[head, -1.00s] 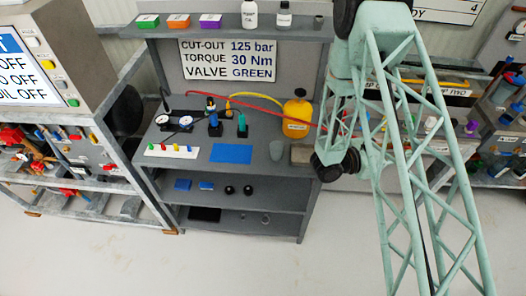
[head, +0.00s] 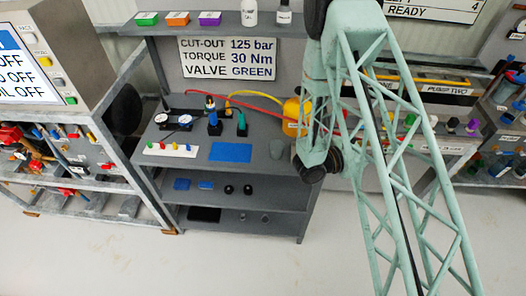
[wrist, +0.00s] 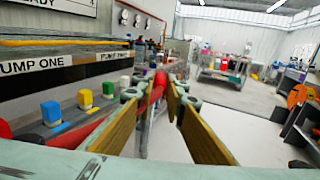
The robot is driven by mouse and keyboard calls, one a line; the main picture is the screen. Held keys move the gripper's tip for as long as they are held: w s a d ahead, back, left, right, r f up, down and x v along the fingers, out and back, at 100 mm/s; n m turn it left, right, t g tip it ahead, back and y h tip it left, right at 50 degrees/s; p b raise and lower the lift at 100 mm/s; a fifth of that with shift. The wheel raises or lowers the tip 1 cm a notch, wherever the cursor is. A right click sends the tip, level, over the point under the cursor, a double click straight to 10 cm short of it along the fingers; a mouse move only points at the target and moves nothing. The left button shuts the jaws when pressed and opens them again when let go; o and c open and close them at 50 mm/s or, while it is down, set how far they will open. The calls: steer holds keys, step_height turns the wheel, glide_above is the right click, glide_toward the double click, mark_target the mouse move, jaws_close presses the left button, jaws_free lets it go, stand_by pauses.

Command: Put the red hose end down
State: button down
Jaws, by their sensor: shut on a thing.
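The red hose (head: 245,97) runs from the fittings on the grey bench to the right, and its far part is hidden behind the yellow jug and my arm in the head view. In the wrist view, my gripper (wrist: 160,90) has its two tan-padded fingers around a red piece (wrist: 158,84), which looks like the red hose end. The gripper is shut on it and holds it beside the pump bench marked PUMP ONE (wrist: 35,65). In the head view my arm hides the gripper and the hose end.
A yellow jug (head: 291,110) with a yellow hose (head: 255,94) stands on the grey bench, partly behind my arm. Coloured caps (wrist: 85,99) line the pump bench. Floor (head: 270,265) is clear.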

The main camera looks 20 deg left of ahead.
steer(key=s+a+f+n+t+y+b, duration=0.15)
steer(key=s+a, duration=0.25)
steer(key=a, duration=0.6)
steer(key=s+a+f+n+t+y+b, duration=0.15)
steer(key=s+a, duration=0.25)
steer(key=a, duration=0.6)
steer(key=s+a+f+n+t+y+b, duration=0.1)
steer(key=s+a+n+y+b, duration=0.2)
steer(key=a, duration=0.7)
steer(key=s+a+f+n+t+y+b, duration=0.1)
steer(key=s+a+y+b, duration=0.1)
steer(key=s+a, duration=0.7)
steer(key=s+a+f+n+y+b, duration=0.2)
steer(key=s+a, duration=0.8)
steer(key=s, duration=0.5)
steer(key=y+b, duration=0.1)
steer(key=y, duration=0.1)
steer(key=shift+a+f+t+y+b, duration=0.3)
steer(key=shift+t+b, duration=0.05)
steer(key=shift+t, duration=0.05)
steer(key=shift+w, duration=0.15)
